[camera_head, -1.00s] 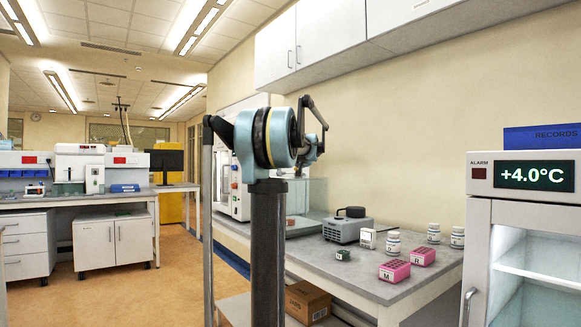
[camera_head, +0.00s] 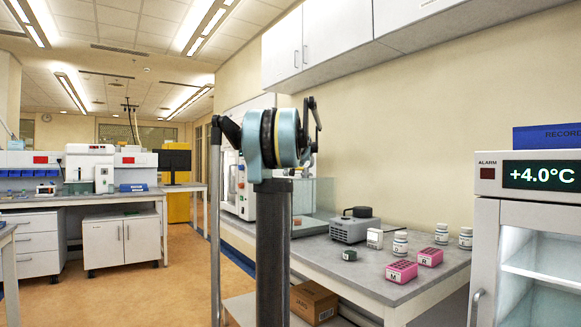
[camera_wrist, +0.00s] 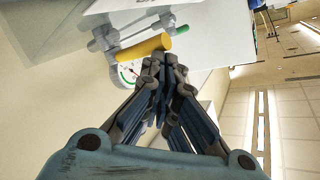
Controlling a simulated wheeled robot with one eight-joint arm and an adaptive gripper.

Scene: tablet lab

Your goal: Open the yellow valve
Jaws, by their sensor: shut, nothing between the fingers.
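The yellow valve handle (camera_wrist: 146,47) shows in the wrist view as a short thick bar lying slantwise, next to grey fittings (camera_wrist: 104,38). A white plate with a green arc (camera_wrist: 126,74) sits just below it. My gripper (camera_wrist: 164,62) is shut and empty, its fingertips close to the handle's lower right side in the picture. I cannot tell whether they touch it. In the head view my arm stands in the middle, and the valve cannot be made out there.
A fridge (camera_head: 487,235) reading +4.0°C stands at the right edge. Open floor (camera_head: 190,270) lies to the left.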

